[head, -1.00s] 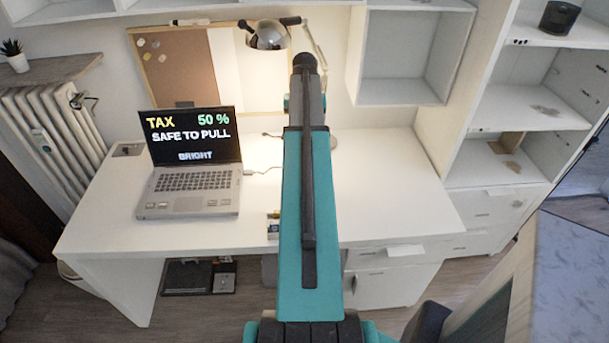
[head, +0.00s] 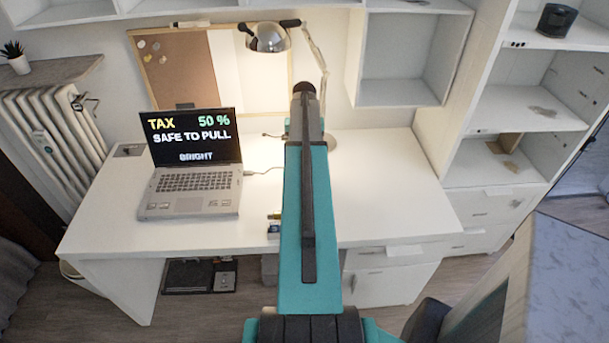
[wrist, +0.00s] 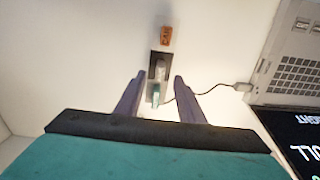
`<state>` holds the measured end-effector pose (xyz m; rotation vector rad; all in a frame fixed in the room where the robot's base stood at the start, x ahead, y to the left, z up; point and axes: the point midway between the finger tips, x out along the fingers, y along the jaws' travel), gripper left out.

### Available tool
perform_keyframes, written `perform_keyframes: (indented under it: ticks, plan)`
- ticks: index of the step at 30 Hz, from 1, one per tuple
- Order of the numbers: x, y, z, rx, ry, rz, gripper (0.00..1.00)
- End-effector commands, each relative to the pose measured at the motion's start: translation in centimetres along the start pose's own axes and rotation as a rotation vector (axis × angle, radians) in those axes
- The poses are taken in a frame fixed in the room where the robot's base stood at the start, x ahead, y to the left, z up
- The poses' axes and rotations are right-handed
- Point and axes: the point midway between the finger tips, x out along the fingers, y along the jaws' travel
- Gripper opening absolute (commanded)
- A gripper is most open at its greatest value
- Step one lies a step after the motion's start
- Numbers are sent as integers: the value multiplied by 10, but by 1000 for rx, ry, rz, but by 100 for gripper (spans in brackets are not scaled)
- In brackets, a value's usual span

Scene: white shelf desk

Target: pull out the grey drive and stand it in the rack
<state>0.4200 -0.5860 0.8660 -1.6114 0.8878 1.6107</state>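In the wrist view my gripper (wrist: 156,92) is open, its two dark fingers apart with nothing clamped. Between and just beyond the fingertips is a small pale grey piece (wrist: 160,70) over a dark block (wrist: 153,57), which may be the rack. A small teal piece (wrist: 155,94) lies nearer, between the fingers, where a thin cable from the laptop seems to end. I cannot tell for sure which piece is the grey drive. An orange labelled piece (wrist: 166,36) lies beyond the dark block. In the head view my arm hides most of this area.
The open laptop (head: 190,180) stands on the left of the white desk (head: 390,200); its screen reads "TAX 50 %", "SAFE TO PULL", "BRIGHT". A desk lamp (head: 267,38) stands behind my arm. The desk's right side is clear.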

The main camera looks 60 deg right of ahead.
Motion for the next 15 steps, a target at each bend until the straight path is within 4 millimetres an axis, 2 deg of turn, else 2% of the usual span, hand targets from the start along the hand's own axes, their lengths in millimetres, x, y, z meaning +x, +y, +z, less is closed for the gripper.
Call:
perform_keyframes:
  ticks: [9, 15]
  plan:
    - [1, 0, 0, 0, 0, 0, 35]
    - [8, 0, 1, 0, -2, 0, 35]
